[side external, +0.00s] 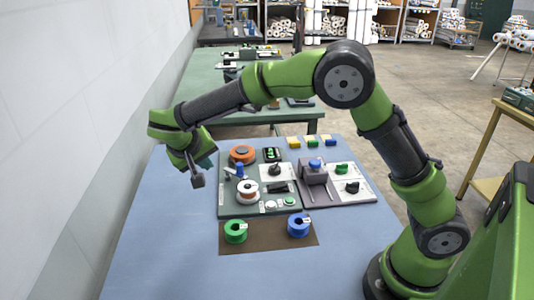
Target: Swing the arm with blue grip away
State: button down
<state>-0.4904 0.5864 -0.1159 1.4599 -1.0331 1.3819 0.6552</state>
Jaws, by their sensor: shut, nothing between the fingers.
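A small part with an upright blue grip (240,171) stands at the left of the panel, between the orange ring and a white-and-red spool. A second blue-topped part, a blue knob (315,164), sits on a grey block with two rods further right. I cannot tell at this size which one is the swinging arm. My gripper (197,180) hangs left of the panel, above the blue table, pointing down. Its fingers are together and it holds nothing. It is apart from both blue parts.
The panel (228,205) also carries an orange ring (243,154), black knobs, a green knob and round buttons. Green (235,232) and blue (299,225) spools lie on a brown mat in front. Small coloured blocks lie behind. The table's left side is clear; a wall stands beyond.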

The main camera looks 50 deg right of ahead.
aim_at(241, 165)
jog(key=x, duration=1)
jog(key=shift+d+f, duration=0.1)
jog(key=shift+s+d, duration=0.2)
jog(key=shift+d, duration=0.4)
jog(key=shift+s+d, duration=0.15)
jog(key=shift+d, duration=0.45)
jog(key=shift+s+d, duration=0.2)
jog(key=shift+d, duration=0.4)
jog(key=shift+s+d+n+t, duration=0.2)
jog(key=shift+d+n+t, duration=0.2)
jog(key=shift+n, duration=0.3)
jog(key=shift+s+d+n+t+y, duration=0.2)
jog(key=shift+d+n+t+y, duration=0.25)
jog(key=shift+n, duration=0.25)
jog(key=n, duration=0.1)
jog(key=d+n+t+y, duration=0.1)
jog(key=n, duration=0.1)
jog(key=shift+s+d+y, duration=0.15)
jog(key=shift+d+y, duration=0.1)
jog(key=shift+d, duration=1.05)
